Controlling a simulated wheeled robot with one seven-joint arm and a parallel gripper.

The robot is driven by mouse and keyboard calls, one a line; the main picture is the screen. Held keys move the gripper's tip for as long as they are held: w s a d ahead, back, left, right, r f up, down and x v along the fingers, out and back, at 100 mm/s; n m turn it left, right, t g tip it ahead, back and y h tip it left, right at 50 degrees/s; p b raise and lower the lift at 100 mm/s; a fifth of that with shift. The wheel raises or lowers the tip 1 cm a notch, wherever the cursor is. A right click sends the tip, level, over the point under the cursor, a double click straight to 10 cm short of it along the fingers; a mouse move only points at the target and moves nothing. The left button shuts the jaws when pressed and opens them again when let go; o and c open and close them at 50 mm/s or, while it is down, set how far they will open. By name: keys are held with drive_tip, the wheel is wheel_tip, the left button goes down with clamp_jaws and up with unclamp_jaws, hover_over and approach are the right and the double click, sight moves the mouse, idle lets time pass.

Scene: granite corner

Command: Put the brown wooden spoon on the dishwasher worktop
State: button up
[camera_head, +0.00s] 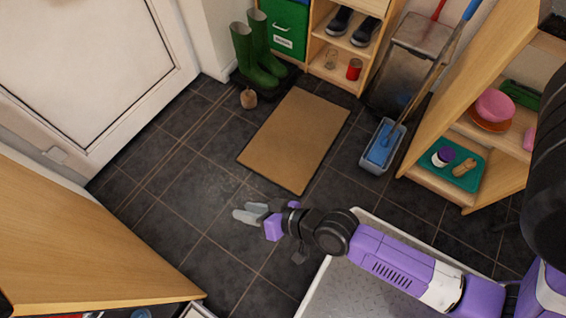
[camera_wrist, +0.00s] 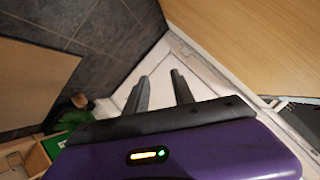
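My gripper (camera_head: 250,213) is over the dark tiled floor, left of my purple arm. In the wrist view its two grey fingers (camera_wrist: 158,86) are apart with nothing between them. I cannot make out a brown wooden spoon in either view. A light wood panel or top (camera_head: 75,245) fills the lower left of the head view, and a wood surface (camera_wrist: 255,40) shows at upper right in the wrist view. I cannot tell whether it is the dishwasher worktop. My gripper is apart from it.
A brown mat (camera_head: 295,140) lies on the floor. Green boots (camera_head: 257,58) stand by the white door (camera_head: 85,65). A blue mop bucket (camera_head: 382,147) stands beside shelves at right, where a green tray (camera_head: 472,178) holds a jar and small brown object.

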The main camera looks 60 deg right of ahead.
drive_tip(key=s+d+r+n+t+h, duration=0.1)
drive_tip(key=s+d+r+n, duration=0.1)
drive_tip(key=s+r, duration=0.5)
drive_tip(key=s+d, duration=0.1)
drive_tip(key=s, duration=0.1)
drive_tip(key=shift+s+r+h, duration=0.3)
drive_tip(key=shift+r+h, duration=0.1)
drive_tip(key=s+r+n, duration=0.1)
drive_tip(key=s+r, duration=0.1)
drive_tip(key=r, duration=0.2)
drive_tip(key=s+r+n+t, duration=0.1)
drive_tip(key=s+r, duration=0.1)
drive_tip(key=r, duration=0.2)
drive_tip(key=s+d+r+n+t, duration=0.1)
drive_tip(key=s+r, duration=0.1)
drive_tip(key=r, duration=0.2)
drive_tip(key=shift+n, duration=0.3)
drive_tip(key=shift+c, duration=0.9)
drive_tip(key=shift+s+r, duration=0.1)
drive_tip(key=shift+r, duration=0.1)
clamp_jaws()
drive_tip(key=shift+r, duration=0.1)
